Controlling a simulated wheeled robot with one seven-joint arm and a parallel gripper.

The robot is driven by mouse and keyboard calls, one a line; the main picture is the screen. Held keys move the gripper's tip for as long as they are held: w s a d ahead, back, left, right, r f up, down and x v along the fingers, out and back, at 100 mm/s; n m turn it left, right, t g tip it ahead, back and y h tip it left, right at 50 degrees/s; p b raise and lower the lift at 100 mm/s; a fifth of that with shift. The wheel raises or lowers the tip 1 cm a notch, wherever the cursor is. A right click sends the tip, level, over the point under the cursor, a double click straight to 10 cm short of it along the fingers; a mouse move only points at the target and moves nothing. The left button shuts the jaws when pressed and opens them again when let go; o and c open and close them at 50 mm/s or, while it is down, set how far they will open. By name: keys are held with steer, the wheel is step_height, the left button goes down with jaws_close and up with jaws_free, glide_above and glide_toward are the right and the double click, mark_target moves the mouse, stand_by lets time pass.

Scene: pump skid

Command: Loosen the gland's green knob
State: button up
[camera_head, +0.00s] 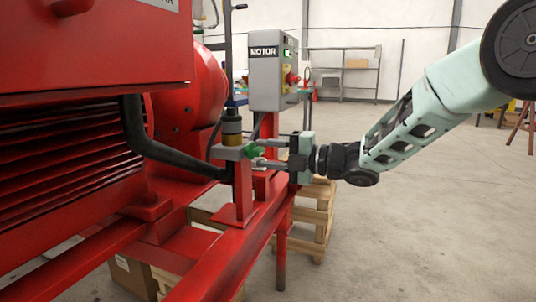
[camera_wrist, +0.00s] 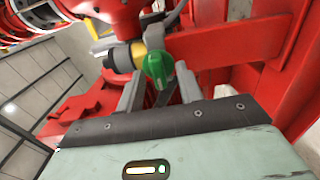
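The green knob (camera_head: 254,151) sits on the side of the grey gland block (camera_head: 232,152), below a brass and dark cylinder (camera_head: 232,127). The knob also shows in the wrist view (camera_wrist: 158,66), just beyond and between the fingers. My gripper (camera_head: 263,154) reaches in from the right, with its fingertips close to the knob. In the wrist view my gripper (camera_wrist: 160,88) has its two grey fingers spread apart, one on each side of the knob. I see gaps between the fingers and the knob there. Whether a fingertip touches it cannot be told.
A grey motor control box (camera_head: 270,80) stands on a red post just behind my gripper. The red skid frame (camera_head: 235,255) runs below, and a black hose (camera_head: 165,150) lies to the left. Wooden pallets (camera_head: 312,215) stand behind. The floor at right is clear.

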steer(key=p+v, duration=0.4)
steer(key=v, duration=1.3)
steer(key=shift+d, duration=0.2)
steer(key=shift+s+r, duration=0.1)
steer(key=s+a+f+m+t+h, duration=0.2)
steer(key=s+a+f+m+h, duration=0.35)
steer(key=m+h, duration=0.8)
steer(key=s+d+f+m+g+h, duration=0.15)
steer(key=s+f+m+g, duration=0.35)
steer(key=s, duration=0.9)
steer(key=s+d+m+g+h, duration=0.1)
steer(key=s+d+m+g, duration=0.35)
steer(key=s, duration=0.85)
step_height(320, 180, up, 36)
steer(key=a+m+t+p, duration=0.1)
steer(key=a+p, duration=0.1)
steer(key=p, duration=3.4)
steer(key=shift+f+m+p, duration=0.25)
steer(key=shift+m+p, duration=0.05)
steer(key=shift+p, duration=0.05)
